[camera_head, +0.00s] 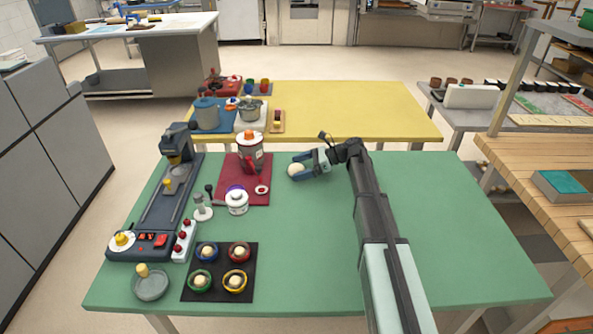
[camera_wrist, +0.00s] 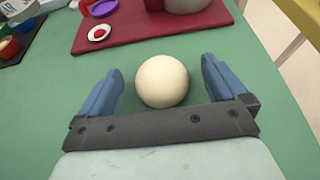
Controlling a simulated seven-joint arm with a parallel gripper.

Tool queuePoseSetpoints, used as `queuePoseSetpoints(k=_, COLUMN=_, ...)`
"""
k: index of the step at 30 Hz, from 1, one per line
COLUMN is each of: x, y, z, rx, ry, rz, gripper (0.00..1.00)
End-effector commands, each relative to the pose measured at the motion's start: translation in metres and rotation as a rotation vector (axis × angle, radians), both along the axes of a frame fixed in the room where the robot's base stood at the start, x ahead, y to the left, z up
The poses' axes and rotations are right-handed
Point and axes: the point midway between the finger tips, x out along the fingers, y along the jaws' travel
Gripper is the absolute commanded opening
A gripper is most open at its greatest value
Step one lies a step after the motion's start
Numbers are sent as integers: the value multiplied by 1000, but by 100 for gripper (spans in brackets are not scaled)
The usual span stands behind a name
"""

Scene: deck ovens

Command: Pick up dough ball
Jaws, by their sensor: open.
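A pale cream dough ball (camera_head: 296,170) lies on the green table near its far edge, to the right of the dark red mat. My gripper (camera_head: 298,168) is low over the table with its blue fingers open around the ball. In the wrist view the dough ball (camera_wrist: 162,81) sits between the two open fingertips of my gripper (camera_wrist: 162,83). Green table shows between the ball and each finger, so neither finger appears to touch it.
The dark red mat (camera_head: 262,199) holds a canister, a white jar (camera_head: 237,203) and a small dish. A black tray (camera_head: 218,289) with several coloured bowls of pale balls lies at front left. The green table's right side (camera_head: 460,230) is clear.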

Motion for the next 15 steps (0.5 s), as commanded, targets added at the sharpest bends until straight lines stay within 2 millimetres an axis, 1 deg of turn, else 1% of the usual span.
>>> queuePoseSetpoints(k=1, x=0, y=6, z=-3, rx=0, ry=0, rz=1, gripper=99)
queuePoseSetpoints(k=4, x=0, y=13, z=-5, rx=0, ry=0, rz=-1, gripper=99)
queuePoseSetpoints(k=11, x=0, y=14, z=-6, rx=0, ry=0, rz=-1, gripper=98)
queuePoseSetpoints(k=15, x=0, y=14, z=-6, rx=0, ry=0, rz=-1, gripper=84)
